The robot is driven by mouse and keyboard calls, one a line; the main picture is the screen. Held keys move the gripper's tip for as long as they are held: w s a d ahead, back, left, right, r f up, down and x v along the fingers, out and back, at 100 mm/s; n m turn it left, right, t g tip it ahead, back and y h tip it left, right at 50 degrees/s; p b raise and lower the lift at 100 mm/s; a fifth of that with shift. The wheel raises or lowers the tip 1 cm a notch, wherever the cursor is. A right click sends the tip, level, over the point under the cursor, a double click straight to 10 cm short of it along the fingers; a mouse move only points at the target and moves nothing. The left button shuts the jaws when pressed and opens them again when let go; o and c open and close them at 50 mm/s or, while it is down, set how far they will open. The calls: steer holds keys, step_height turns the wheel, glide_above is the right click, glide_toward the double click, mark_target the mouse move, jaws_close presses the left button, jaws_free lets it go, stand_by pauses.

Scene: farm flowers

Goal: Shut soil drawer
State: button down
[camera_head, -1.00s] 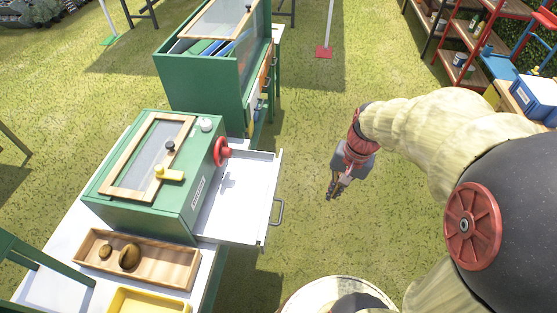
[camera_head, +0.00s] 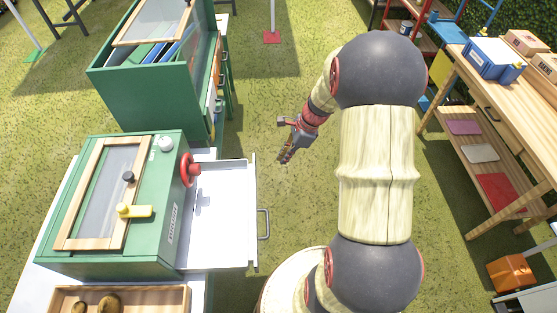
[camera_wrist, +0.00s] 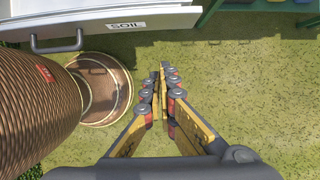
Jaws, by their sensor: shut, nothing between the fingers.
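The soil drawer (camera_head: 222,215) is a white tray-like drawer pulled out to the right from the green cabinet (camera_head: 150,245) in the head view. Its grey bar handle (camera_head: 264,224) is on the front. In the wrist view the drawer front (camera_wrist: 165,20) crosses the top left, with a SOIL label (camera_wrist: 126,25) and the dark handle (camera_wrist: 57,46). My gripper (camera_head: 283,158) is beyond the drawer's far right corner, over the grass and apart from the drawer. In the wrist view my gripper (camera_wrist: 165,68) has its fingers together and holds nothing.
The cabinet has a red knob (camera_head: 189,170) above the drawer and a wood-framed lid on top. A second green cabinet (camera_head: 150,95) stands behind. A wooden tray (camera_head: 65,297) is at the bottom left. A wooden workbench (camera_head: 510,120) stands at right. Grass between is clear.

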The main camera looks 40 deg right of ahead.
steer(key=w+a+f+b, duration=0.3)
steer(key=a+f+b, duration=0.1)
steer(key=f, duration=0.3)
steer(key=shift+w+a+f, duration=0.25)
steer(key=shift+w+a, duration=0.15)
steer(key=shift+a, duration=0.5)
steer(key=p, duration=0.9)
glide_toward(200, 181)
steer(key=x, duration=0.5)
steer(key=shift+s, duration=0.15)
steer(key=shift+r, duration=0.1)
